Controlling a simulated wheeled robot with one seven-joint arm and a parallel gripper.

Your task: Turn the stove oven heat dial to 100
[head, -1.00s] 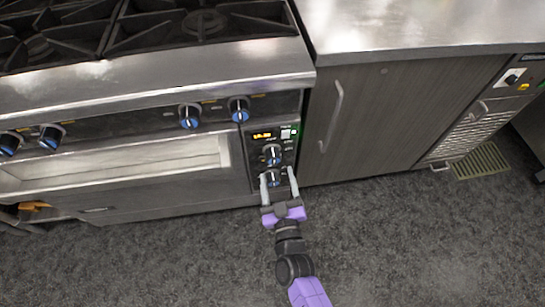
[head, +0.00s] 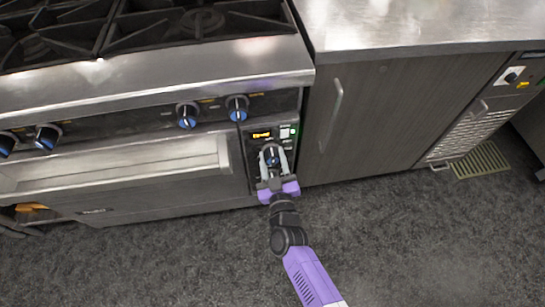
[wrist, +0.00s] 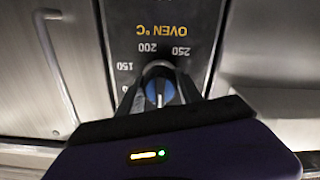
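The oven heat dial (wrist: 160,88) is a round knob with a blue face and a white pointer line. In the wrist view it sits under the label "OVEN °C", which appears upside down, with 150, 200 and 250 readable around it. The 100 mark is not visible. My gripper (head: 274,153) is at the stove's right control panel, with one finger on each side of a dial. In the wrist view the dark fingers lie close along the dial's sides. I cannot tell whether they press on it. My gripper's body hides the dial's near side.
Several other blue-faced knobs (head: 187,115) line the stove front. A small lit display (head: 262,134) sits above the dials. A grey cabinet (head: 390,110) stands right of the stove. The carpeted floor in front is clear.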

